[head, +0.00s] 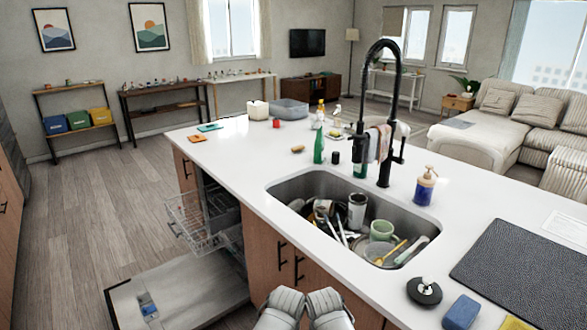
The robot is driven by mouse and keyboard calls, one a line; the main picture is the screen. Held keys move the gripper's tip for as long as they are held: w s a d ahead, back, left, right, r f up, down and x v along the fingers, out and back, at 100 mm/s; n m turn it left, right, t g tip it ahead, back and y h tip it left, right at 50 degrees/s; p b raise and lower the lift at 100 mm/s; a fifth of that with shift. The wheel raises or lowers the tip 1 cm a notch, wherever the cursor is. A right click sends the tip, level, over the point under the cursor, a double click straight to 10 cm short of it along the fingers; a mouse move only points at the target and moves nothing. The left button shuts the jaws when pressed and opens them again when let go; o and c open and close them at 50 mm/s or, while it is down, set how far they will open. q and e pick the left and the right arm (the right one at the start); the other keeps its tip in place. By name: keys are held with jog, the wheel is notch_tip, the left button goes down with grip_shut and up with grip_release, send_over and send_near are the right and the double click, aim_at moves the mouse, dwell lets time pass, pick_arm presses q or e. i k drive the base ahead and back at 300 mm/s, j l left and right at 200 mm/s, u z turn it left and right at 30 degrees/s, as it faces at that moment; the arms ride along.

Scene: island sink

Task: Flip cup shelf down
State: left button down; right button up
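The dishwasher stands open at the left side of the island, with its door (180,290) lowered flat near the floor. A wire rack (200,218) is pulled out above the door. I cannot make out the cup shelf within the wires or tell its position. My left gripper (282,304) and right gripper (328,306) appear as two grey shapes side by side at the bottom edge. They are in front of the island cabinets, right of the rack and apart from it. Their fingers cannot be made out.
The white island counter (240,150) holds a sink (320,185) full of dishes and a black faucet (388,110). A soap bottle (425,185), a dark mat (530,270) and a blue sponge (461,312) are on the right. The wooden floor (95,220) left of the dishwasher is clear.

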aim_at(233, 216)
jog(key=i+j+z, duration=0.4)
jog(key=j, duration=0.25)
jog(key=i+j+z, duration=0.2)
jog(key=j, duration=0.15)
jog(key=j+z, duration=0.2)
jog(key=j, duration=0.2)
